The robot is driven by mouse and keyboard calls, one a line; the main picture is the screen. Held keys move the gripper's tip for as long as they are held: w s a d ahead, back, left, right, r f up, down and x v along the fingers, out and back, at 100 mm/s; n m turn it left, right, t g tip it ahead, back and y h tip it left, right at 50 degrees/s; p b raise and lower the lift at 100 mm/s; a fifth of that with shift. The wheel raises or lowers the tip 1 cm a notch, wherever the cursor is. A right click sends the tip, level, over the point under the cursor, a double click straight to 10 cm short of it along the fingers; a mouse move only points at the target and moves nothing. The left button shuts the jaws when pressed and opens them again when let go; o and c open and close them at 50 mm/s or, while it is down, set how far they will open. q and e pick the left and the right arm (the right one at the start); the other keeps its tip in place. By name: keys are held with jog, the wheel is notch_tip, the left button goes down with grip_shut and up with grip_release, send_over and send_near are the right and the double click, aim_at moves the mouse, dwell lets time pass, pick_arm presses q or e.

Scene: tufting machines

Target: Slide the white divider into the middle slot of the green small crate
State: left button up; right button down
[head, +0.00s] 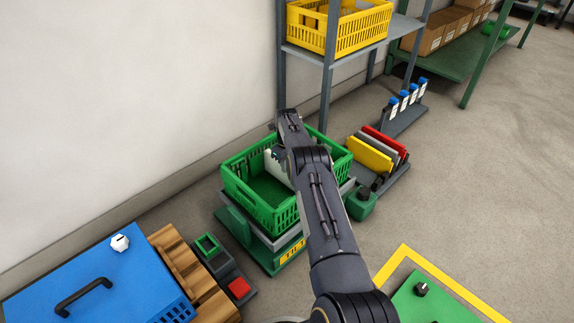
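The green small crate (283,216) stands open at the centre of the head view on a grey and green stand. A white piece, which looks like the white divider (277,168), shows inside the crate, left of my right arm. Most of it is hidden behind the arm, so I cannot tell whether it sits in the middle slot. My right arm reaches up from the bottom over the crate's right part. Its gripper is mostly hidden by the arm links beside the white piece, and its fingers cannot be made out. My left gripper is not in view.
A rack with yellow, grey and red dividers (370,154) stands right of the crate, near a green canister (361,205). A grey shelf (383,33) with a yellow crate (358,32) rises behind. A blue lidded box (100,275) lies at the lower left.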

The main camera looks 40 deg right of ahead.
jog(key=shift+f, duration=0.1)
jog(key=c, duration=0.8)
grip_release()
jog(key=shift+o, duration=0.2)
jog(key=shift+r+p, duration=1.75)
jog(key=shift+r, duration=2.25)
jog(key=shift+r, duration=0.1)
